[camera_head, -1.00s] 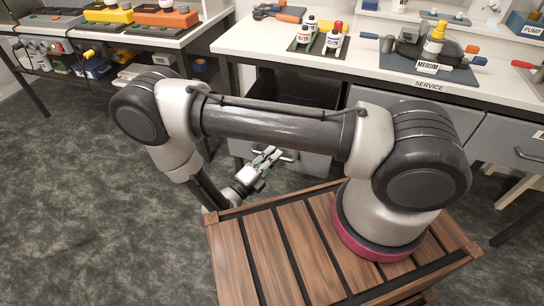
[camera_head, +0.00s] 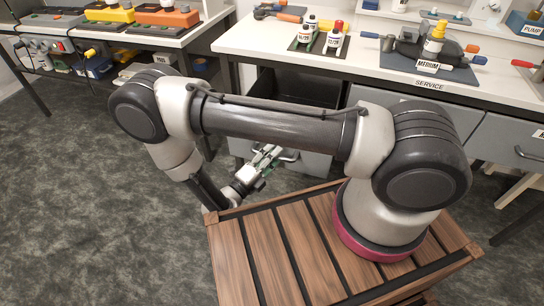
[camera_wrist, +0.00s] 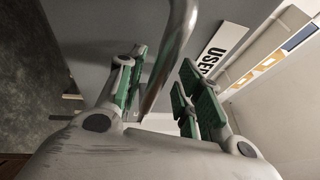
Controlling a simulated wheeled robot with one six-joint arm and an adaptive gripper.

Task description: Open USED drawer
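The USED drawer (camera_head: 315,165) is a grey drawer under the white bench, pulled out, with its dark interior (camera_head: 300,88) showing from above. Its USED label (camera_wrist: 222,52) is in the wrist view, right of the metal handle. The curved handle (camera_wrist: 175,55) runs between my gripper's two green-padded fingers, with space visible beside it. In the head view the handle (camera_head: 288,155) is at the fingertips of my gripper (camera_head: 268,155). My gripper (camera_wrist: 160,95) is open. Whether a finger touches the bar cannot be told.
The white bench top (camera_head: 275,40) above carries bottles on a dark mat and a MEDIUM station (camera_head: 428,66). Closed grey drawers (camera_head: 505,140) are to the right. A second bench (camera_head: 60,35) stands at the left. The floor (camera_head: 80,190) at left is clear.

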